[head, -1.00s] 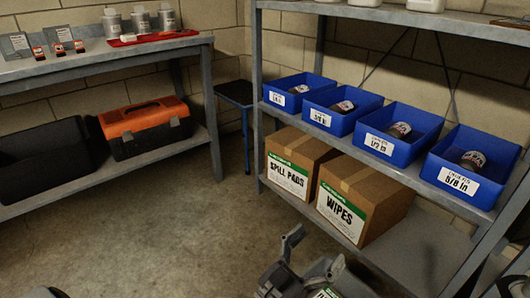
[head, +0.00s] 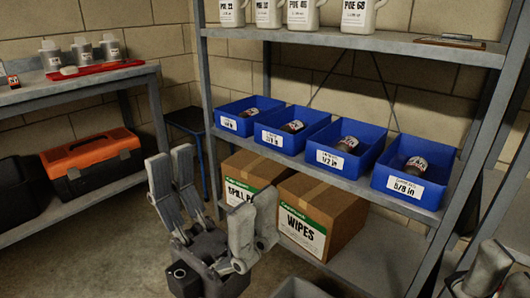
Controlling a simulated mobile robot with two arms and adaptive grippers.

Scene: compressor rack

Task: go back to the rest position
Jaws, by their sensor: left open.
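My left gripper (head: 213,188) stands in front of the shelf rack with its fingers pointing up. Its jaws are wide apart and nothing is between them. It covers part of the spill pads box (head: 252,168) but its distance from that box is hard to judge. Part of my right gripper (head: 488,268) shows at the lower right corner, cut off by the frame edge. Whether its jaws are open or shut does not show.
The rack's middle shelf (head: 300,160) holds several blue bins (head: 345,150) with jars. The wipes box (head: 322,215) sits below. White jugs (head: 358,15) and a clipboard (head: 450,40) are on top. At left, a bench holds a red tray (head: 97,68), with an orange toolbox (head: 92,160) beneath.

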